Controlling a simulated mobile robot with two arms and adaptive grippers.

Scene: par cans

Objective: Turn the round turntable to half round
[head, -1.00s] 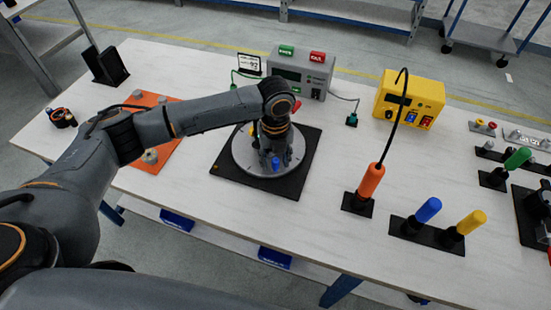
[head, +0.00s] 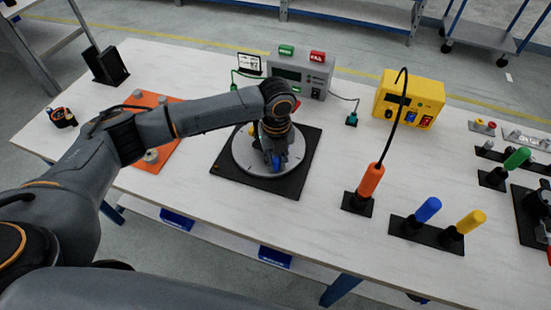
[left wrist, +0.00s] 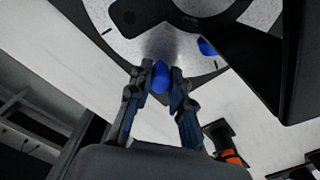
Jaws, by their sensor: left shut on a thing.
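The round turntable (head: 240,156) is a light grey disc on a black square plate (head: 290,189) at the table's middle. My left gripper (head: 274,165) points down over its front part, and the arm hides much of the disc. In the left wrist view, the two fingers of my left gripper (left wrist: 160,84) are shut on a blue knob (left wrist: 161,76) near the disc's rim. The disc (left wrist: 122,46) with dark marks also shows there, and another blue piece (left wrist: 207,47) is partly hidden by a black part. My right gripper is not in view.
An orange board (head: 148,166) lies left of the turntable. A grey box with green and red buttons (head: 301,72) stands behind it, a yellow box (head: 409,98) back right. An orange-handled tool (head: 370,181) and blue (head: 428,209) and yellow (head: 471,222) handles stand to the right.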

